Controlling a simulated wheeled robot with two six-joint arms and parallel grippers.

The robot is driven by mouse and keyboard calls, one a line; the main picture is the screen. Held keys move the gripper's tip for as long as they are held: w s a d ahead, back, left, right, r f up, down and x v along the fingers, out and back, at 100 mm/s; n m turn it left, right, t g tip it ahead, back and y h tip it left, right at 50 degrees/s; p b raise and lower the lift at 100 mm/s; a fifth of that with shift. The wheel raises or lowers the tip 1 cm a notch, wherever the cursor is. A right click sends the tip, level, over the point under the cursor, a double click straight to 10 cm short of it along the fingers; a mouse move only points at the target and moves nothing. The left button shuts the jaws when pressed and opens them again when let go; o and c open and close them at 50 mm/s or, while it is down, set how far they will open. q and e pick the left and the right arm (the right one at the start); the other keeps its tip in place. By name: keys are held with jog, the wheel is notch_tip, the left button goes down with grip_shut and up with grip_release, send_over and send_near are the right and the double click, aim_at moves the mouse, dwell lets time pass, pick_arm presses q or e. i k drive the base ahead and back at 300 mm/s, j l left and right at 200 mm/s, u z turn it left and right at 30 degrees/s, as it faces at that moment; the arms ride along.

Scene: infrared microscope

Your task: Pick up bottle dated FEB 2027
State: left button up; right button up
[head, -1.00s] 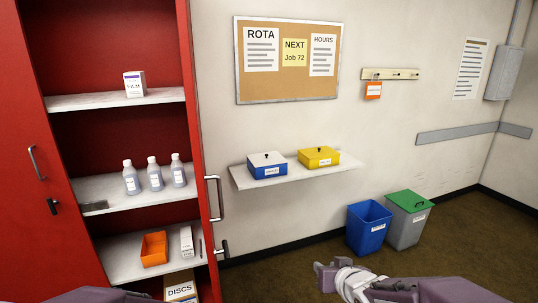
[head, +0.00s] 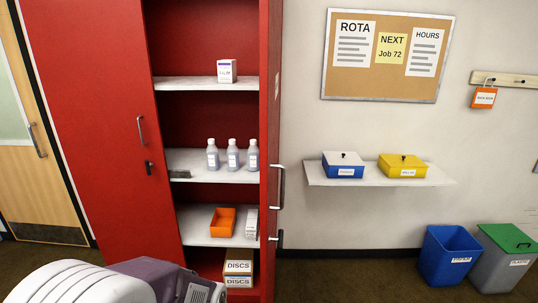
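Three similar clear bottles with white caps and white labels stand upright in a row on the middle shelf (head: 205,178) of the open red cabinet (head: 100,100). They are the left bottle (head: 212,156), the middle bottle (head: 233,156) and the right bottle (head: 252,156). The print on their labels is too small to read, so I cannot tell which is dated FEB 2027. Part of my own arm fills the lower left, below and in front of the cabinet. No gripper fingers show, and nothing touches the bottles.
A small dark object (head: 180,174) lies left of the bottles. An orange tray (head: 222,222) and a white box (head: 251,222) are on the shelf below; a FILM box (head: 227,71) is above. The cabinet's open right door (head: 270,150) stands edge-on beside the bottles.

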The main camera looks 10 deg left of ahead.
aim_at(233, 151)
jog(key=l+u, duration=0.45)
jog(key=k+l+u, duration=0.1)
jog(key=l+u, duration=0.3)
jog(key=i+j+u, duration=0.1)
jog(key=u, duration=0.35)
jog(key=i+u, duration=0.2)
jog(key=u, duration=0.2)
jog(key=i+j+u, duration=0.3)
jog(key=i+u, duration=0.15)
jog(key=i+j+u, duration=0.1)
jog(key=i+u, duration=0.4)
jog(key=i+z, duration=0.4)
jog(key=i+j+z, duration=0.15)
jog(key=i+z, duration=0.25)
jog(key=i+j+z, duration=0.2)
jog(key=z, duration=0.2)
jog(key=i+l+z, duration=0.2)
jog(key=z, duration=0.2)
jog(key=i+l+z, duration=0.15)
jog(key=z, duration=0.25)
jog(key=i+z, duration=0.3)
jog(key=z, duration=0.15)
jog(key=i+z, duration=0.25)
jog(key=z, duration=0.15)
jog(key=i+l, duration=0.2)
jog(key=i, duration=0.15)
jog(key=u, duration=0.05)
